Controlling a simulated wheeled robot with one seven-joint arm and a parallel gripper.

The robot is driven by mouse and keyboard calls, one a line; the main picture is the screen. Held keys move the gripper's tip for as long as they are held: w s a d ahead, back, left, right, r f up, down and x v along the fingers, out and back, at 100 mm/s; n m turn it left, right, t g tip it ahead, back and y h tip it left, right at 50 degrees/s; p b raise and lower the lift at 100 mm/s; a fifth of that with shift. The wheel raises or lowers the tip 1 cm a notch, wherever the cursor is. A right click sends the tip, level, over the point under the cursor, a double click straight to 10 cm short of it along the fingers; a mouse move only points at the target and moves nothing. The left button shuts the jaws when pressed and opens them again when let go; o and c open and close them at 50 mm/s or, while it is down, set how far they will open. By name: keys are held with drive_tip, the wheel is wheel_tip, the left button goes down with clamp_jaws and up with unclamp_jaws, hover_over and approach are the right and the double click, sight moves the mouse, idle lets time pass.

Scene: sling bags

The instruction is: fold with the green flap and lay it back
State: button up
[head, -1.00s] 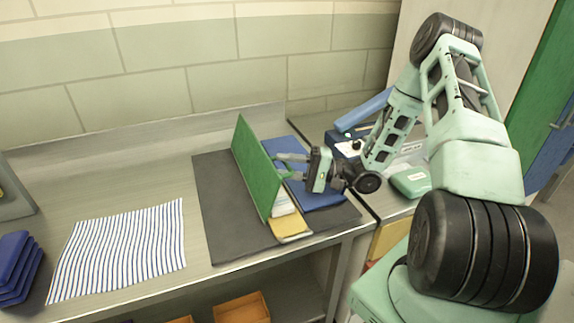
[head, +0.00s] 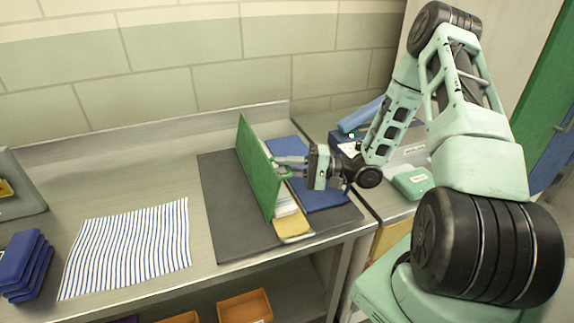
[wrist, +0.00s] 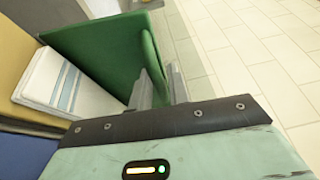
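The green flap (head: 258,165) stands upright, leaning slightly left in the head view. It also fills the upper middle of the wrist view (wrist: 100,50). My gripper (head: 283,167) is at the flap's right side, fingertips at its face. In the wrist view my gripper's fingers (wrist: 160,88) show a gap, with a green edge between or just behind them. I cannot tell whether they press on it. A white striped folded piece (wrist: 65,82) and a yellow piece (head: 293,225) lie at the flap's foot. A blue piece (head: 320,192) lies right of it, partly hidden by my gripper.
A dark mat (head: 225,220) lies under these pieces. A striped cloth (head: 130,250) lies flat to the left, and stacked blue items (head: 25,265) sit at far left. A small green box (head: 412,182) stands right of my gripper. Bare counter lies behind the cloth.

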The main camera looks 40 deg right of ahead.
drive_tip(key=shift+o, duration=0.9)
drive_tip(key=shift+s+d, duration=0.15)
drive_tip(key=shift+d, duration=0.1)
drive_tip(key=r+b+v, duration=0.1)
drive_tip(key=b+v, duration=0.3)
drive_tip(key=v, duration=1.2)
drive_tip(key=shift+s+d+f, duration=0.2)
drive_tip(key=shift+d+f, duration=0.2)
drive_tip(key=shift+f, duration=0.05)
